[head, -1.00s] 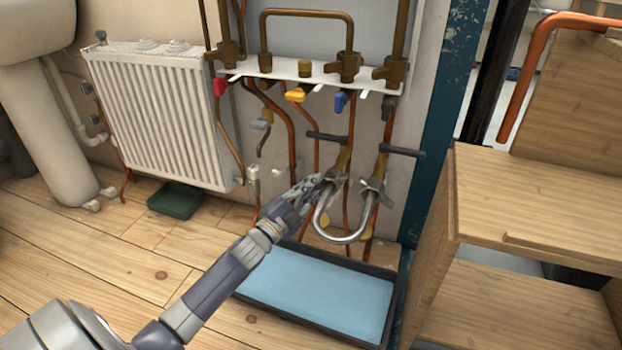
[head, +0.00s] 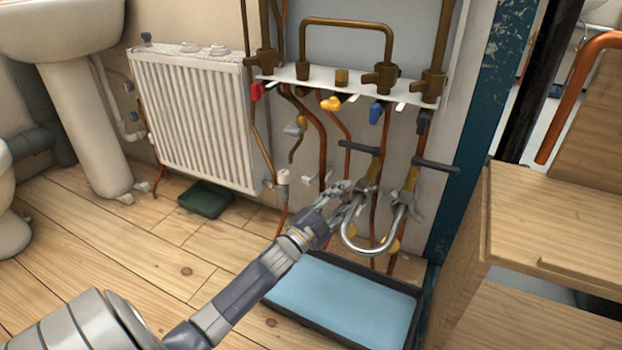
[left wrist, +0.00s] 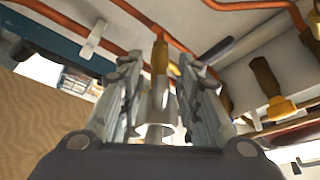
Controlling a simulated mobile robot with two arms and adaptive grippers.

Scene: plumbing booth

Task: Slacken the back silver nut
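A bent silver U-shaped pipe (head: 362,250) hangs below two brass fittings on the wall, with a silver winged nut at each end. The left nut (head: 364,196) is beside my left gripper (head: 340,196); the right nut (head: 405,208) stands clear of it. In the left wrist view a silver nut (left wrist: 160,112) under a brass fitting (left wrist: 160,55) sits between the fingers of my left gripper (left wrist: 162,92). The fingers stand apart, with gaps seeming to show on both sides of the nut. Contact is not clear. My right gripper is not in view.
A dark tray with a blue inside (head: 345,295) lies on the floor below the pipe. Dark lever handles (head: 436,165) stick out above the nuts. A white radiator (head: 190,115) is left, wooden shelving (head: 550,225) right. Copper pipes run close behind the gripper.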

